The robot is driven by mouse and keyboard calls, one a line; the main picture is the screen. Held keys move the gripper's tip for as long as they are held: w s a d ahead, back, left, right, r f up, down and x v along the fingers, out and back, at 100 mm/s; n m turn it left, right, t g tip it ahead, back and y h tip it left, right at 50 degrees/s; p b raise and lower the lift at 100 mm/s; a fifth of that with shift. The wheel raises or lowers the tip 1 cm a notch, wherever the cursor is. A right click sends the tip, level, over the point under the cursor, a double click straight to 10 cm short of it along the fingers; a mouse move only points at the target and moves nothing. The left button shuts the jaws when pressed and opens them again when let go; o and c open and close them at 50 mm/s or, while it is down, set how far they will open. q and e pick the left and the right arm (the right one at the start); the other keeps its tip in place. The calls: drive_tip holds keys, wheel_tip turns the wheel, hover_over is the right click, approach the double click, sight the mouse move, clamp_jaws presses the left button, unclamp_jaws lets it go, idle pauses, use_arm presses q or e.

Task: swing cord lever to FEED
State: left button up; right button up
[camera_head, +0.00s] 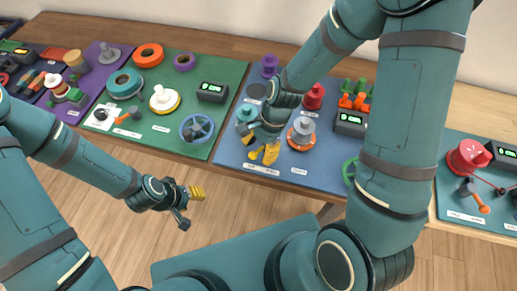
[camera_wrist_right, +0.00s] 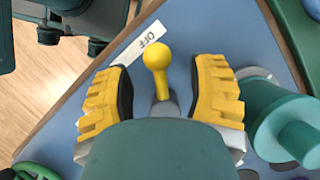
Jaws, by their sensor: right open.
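A lever with a yellow ball-tipped handle (camera_wrist_right: 157,58) stands on the blue board in the right wrist view. A white label (camera_wrist_right: 138,42) reading OFF lies just beyond its knob. No FEED label is readable. My right gripper (camera_wrist_right: 161,100) is open, with its yellow-padded fingers on either side of the lever; firm contact is not visible. In the head view my right gripper (camera_head: 262,150) is over the front left of the blue board, largely covering the lever. My left gripper (camera_head: 189,205) is open and empty, in front of the table over the floor.
A teal spool (camera_wrist_right: 290,130) stands close to the right finger. A grey-topped spool (camera_head: 301,132), a red spool (camera_head: 314,96) and a dark display box (camera_head: 350,122) stand on the blue board (camera_head: 232,150). The green board (camera_head: 200,150) at left carries several reels and a blue handwheel (camera_head: 197,128).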

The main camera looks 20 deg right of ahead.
sight(273, 165)
clamp_jaws()
drive_tip(key=shift+s, duration=0.1)
idle(0.5)
drive_tip(key=shift+s+d+n+g+h+p, duration=0.15)
drive_tip(key=shift+s+n+g+p, duration=0.15)
drive_tip(key=shift+n, duration=0.35)
drive_tip(key=shift+s+n+g+h+p, duration=0.1)
drive_tip(key=shift+n+g+h+p, duration=0.1)
drive_tip(key=shift+n+p, duration=0.35)
drive_tip(key=n, duration=0.3)
drive_tip(key=shift+s+d+g+h+p, duration=0.25)
drive_tip(key=shift+g+p, duration=0.15)
drive_tip(key=n, duration=0.2)
drive_tip(key=d+n+h+p, duration=0.1)
drive_tip(key=shift+s+n+g, duration=0.3)
drive_tip(key=shift+g, duration=0.1)
drive_tip(key=shift+s+d+f+n+h, duration=0.1)
drive_tip(key=shift+d+n+h, duration=0.15)
drive_tip(key=shift+n, duration=0.4)
drive_tip(key=shift+d+n+h, duration=0.1)
drive_tip(key=shift+n+h, duration=0.25)
drive_tip(key=shift+n, duration=0.25)
drive_tip(key=shift+s+d+f+n+h, duration=0.1)
drive_tip(key=shift+d+n+h, duration=0.15)
drive_tip(key=shift+n, duration=0.4)
